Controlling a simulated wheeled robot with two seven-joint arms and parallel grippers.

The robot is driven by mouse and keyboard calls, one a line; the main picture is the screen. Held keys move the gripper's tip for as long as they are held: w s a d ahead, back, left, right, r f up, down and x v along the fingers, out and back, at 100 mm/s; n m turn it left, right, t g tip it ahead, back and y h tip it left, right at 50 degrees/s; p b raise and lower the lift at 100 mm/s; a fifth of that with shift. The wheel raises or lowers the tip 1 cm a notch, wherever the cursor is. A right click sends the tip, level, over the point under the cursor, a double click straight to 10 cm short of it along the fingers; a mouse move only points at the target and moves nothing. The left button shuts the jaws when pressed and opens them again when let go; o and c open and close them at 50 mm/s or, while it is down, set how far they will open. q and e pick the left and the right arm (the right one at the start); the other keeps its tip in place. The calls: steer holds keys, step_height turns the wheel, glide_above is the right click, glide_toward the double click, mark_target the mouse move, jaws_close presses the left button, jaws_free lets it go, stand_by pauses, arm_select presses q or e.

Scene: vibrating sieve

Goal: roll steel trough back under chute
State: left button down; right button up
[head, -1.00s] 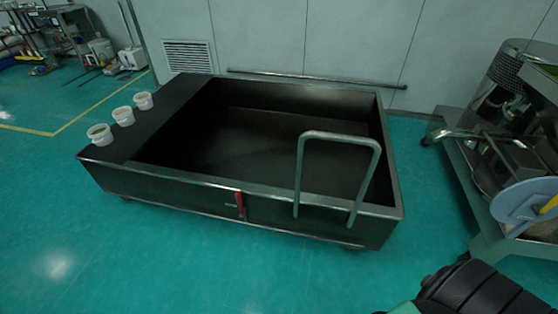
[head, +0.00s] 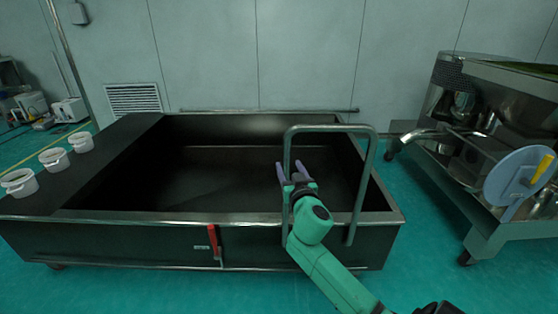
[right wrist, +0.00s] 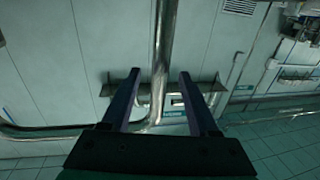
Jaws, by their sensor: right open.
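The dark steel trough (head: 330,217) stands on wheels on the floor, filling the left and middle of the head view. Its grey handle (head: 364,190) rises as an upright loop at the right end of the near side. My right gripper (head: 292,171) is at the handle's left post, above the trough's near rim. In the right wrist view, a steel post (right wrist: 164,50) runs between the two open fingers (right wrist: 159,75), with gaps on both sides. The metal spout (head: 428,134) of the machine on the right points toward the trough. My left gripper is not in view.
The sieve machine (head: 480,200) stands right of the trough, with a blue disc (head: 516,176) on its front. Several white tubs (head: 54,159) sit on the trough's left ledge. A red lever (head: 213,240) is on its front. A wall rail (head: 270,110) runs behind.

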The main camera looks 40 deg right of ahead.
steer(key=x, duration=0.7)
steer(key=shift+b, duration=0.3)
jaws_close()
steer(key=shift+f, duration=0.15)
stand_by(0.7)
